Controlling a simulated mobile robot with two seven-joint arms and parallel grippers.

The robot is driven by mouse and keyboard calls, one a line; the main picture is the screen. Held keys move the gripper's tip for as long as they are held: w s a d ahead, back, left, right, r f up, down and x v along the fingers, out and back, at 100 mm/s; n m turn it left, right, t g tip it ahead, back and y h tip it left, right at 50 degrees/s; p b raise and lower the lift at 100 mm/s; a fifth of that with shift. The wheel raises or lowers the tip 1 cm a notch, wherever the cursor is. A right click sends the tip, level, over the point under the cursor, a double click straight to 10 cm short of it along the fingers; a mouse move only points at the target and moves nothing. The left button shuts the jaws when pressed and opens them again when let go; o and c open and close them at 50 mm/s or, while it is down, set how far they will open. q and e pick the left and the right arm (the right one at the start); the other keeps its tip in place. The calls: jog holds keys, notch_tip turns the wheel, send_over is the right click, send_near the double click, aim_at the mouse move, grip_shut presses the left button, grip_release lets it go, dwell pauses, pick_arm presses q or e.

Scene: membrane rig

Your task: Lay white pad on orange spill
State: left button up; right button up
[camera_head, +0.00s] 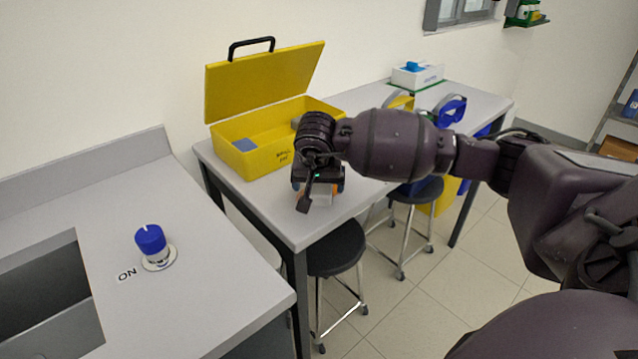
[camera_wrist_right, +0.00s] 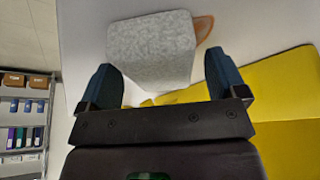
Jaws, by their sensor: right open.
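The white pad (camera_wrist_right: 150,45) looks pale grey and speckled in the right wrist view, and lies between and ahead of my right gripper's fingers. A sliver of the orange spill (camera_wrist_right: 203,27) shows past its right edge; the pad hides any more of it. My right gripper (camera_wrist_right: 164,78) is open, with a gap between each finger and the pad. In the head view my right gripper (camera_head: 318,188) is low over the grey table (camera_head: 287,215), and hides most of the pad and spill. My left gripper is out of view.
An open yellow spill kit box (camera_head: 268,160) with a blue-grey item inside stands just behind my right gripper. A blue knob (camera_head: 150,239) is on the left counter. Black stools (camera_head: 335,250) stand by the table. A white box (camera_head: 417,76) sits at the far end.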

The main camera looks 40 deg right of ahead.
jog(key=p+v, duration=0.1)
jog(key=v, duration=1)
jog(key=shift+s+r, duration=0.15)
jog(key=shift+r, duration=0.15)
jog(key=shift+a, duration=0.15)
